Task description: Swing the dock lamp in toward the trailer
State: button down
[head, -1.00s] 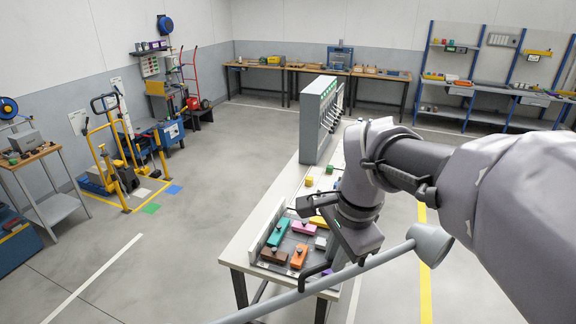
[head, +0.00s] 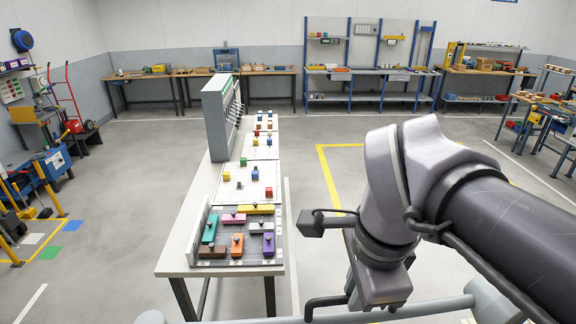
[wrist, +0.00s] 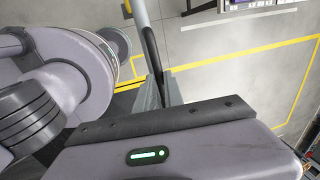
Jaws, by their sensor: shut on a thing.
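The dock lamp is a grey bar (head: 438,309) running across the bottom of the head view, with a grey conical lamp head (head: 495,300) at its right end, partly cut off by the frame edge. In the head view my wrist stands over the bar, and the fingertips are mostly hidden. The lamp's mount and the trailer are not clearly visible.
A white table (head: 177,262) with coloured blocks and a grey panel box (head: 217,115) stands left of my arm. Open floor with yellow lines (head: 327,178) lies beyond it. Workbenches (head: 370,72) line the back wall.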

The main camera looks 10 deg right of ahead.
jog(key=shift+s+m, duration=0.3)
jog(key=shift+s, duration=0.4)
jog(key=c, duration=1.6)
grip_release()
jog(key=shift+s+a, duration=0.1)
jog(key=shift+o, duration=0.7)
jog(key=shift+s, duration=0.25)
jog(key=shift+w, duration=0.15)
jog(key=s+r+p, duration=0.1)
jog(key=r+p, duration=0.6)
jog(key=r, duration=0.1)
jog(key=s+r+p, duration=0.2)
jog(key=r+p, duration=0.4)
jog(key=r, duration=0.3)
jog(key=shift+s+a+p, duration=0.15)
jog(key=shift+s+p, duration=0.1)
jog(key=shift+p, duration=0.15)
